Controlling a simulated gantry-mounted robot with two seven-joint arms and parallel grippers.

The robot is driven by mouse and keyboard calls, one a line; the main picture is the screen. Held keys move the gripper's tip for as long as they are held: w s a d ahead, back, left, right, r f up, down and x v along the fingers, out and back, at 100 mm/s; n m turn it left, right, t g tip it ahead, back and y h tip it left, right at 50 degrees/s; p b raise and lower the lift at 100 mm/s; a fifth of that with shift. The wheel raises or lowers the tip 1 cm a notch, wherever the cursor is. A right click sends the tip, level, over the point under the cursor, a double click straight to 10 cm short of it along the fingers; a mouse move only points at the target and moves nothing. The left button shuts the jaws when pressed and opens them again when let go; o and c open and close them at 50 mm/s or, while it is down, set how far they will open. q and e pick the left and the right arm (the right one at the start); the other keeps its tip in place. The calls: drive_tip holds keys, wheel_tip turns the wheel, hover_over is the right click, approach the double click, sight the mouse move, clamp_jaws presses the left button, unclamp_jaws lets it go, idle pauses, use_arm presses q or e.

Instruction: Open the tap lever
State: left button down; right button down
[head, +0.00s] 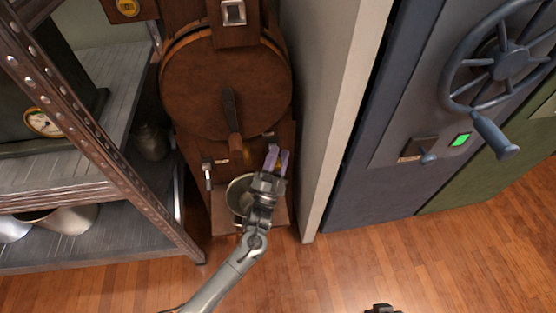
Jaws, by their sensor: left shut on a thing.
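A round wooden barrel (205,90) stands upright on edge in a wooden frame, its face toward me. A dark wooden tap (235,145) projects from the lower part of its face. A small metal lever (208,174) shows on the left of the stand below. A metal pot (240,192) stands under the tap, partly hidden by my left arm. My left gripper (277,160), with purple fingers, is right of the tap and above the pot's right side. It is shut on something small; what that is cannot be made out. My right gripper is not clearly in view.
A metal shelf (140,183) with pots stands close on the left. A pale wall edge (335,120) rises just right of the barrel. Farther right is a blue door (370,180) with a wheel handle (505,55). The wooden floor in front is mostly clear.

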idle(0.3)
use_arm(q)
drive_tip(key=c, duration=0.8)
unclamp_jaws()
